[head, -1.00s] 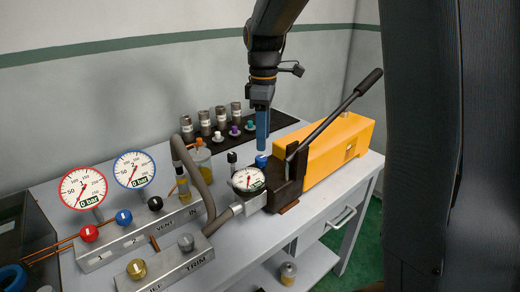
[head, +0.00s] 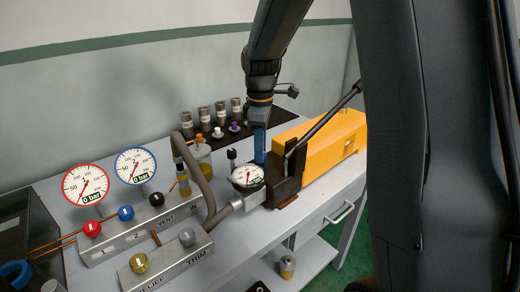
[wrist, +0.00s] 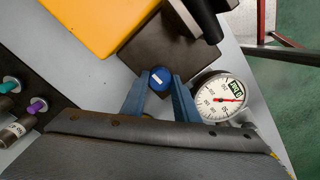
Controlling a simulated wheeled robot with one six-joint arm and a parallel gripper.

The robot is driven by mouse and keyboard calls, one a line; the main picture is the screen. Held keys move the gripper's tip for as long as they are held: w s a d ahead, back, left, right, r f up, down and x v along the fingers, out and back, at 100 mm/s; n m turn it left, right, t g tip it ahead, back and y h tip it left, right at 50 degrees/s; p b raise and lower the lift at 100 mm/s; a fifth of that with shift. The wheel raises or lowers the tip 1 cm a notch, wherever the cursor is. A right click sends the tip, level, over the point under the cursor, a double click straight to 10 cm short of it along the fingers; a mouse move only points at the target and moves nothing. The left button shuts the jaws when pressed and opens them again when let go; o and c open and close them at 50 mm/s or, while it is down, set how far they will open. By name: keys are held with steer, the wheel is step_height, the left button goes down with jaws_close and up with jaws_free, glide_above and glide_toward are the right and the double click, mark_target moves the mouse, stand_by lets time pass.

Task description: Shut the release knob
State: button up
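The release knob (wrist: 160,78) is a small round blue cap with a white mark, beside the dark block of the yellow pump. It shows in the wrist view between the tips of my gripper's two blue fingers (wrist: 160,88). In the head view my gripper (head: 260,158) points down behind the gauge and hides the knob. The fingers flank the knob closely on both sides. I cannot tell whether they press on it or leave a small gap.
The yellow pump (head: 334,143) has a long dark lever (head: 325,119) slanting up right. A white gauge (head: 247,176) stands close to my gripper; it also shows in the wrist view (wrist: 220,98). Several grey fittings (head: 204,119) stand behind. A valve manifold (head: 140,230) lies at left.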

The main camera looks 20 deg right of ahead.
steer(key=shift+c, duration=0.2)
steer(key=m+p, duration=0.2)
steer(key=m, duration=0.2)
steer(key=shift+r+m, duration=0.1)
steer(key=shift+m, duration=0.3)
steer(key=m+p, duration=0.2)
steer(key=m, duration=0.2)
steer(key=shift+m, duration=0.3)
steer(key=m+p, duration=0.1)
steer(key=m, duration=0.3)
steer(key=shift+m+p, duration=0.6)
steer(key=shift+m, duration=1.6)
steer(key=o, duration=1.1)
steer(key=shift+c, duration=0.2)
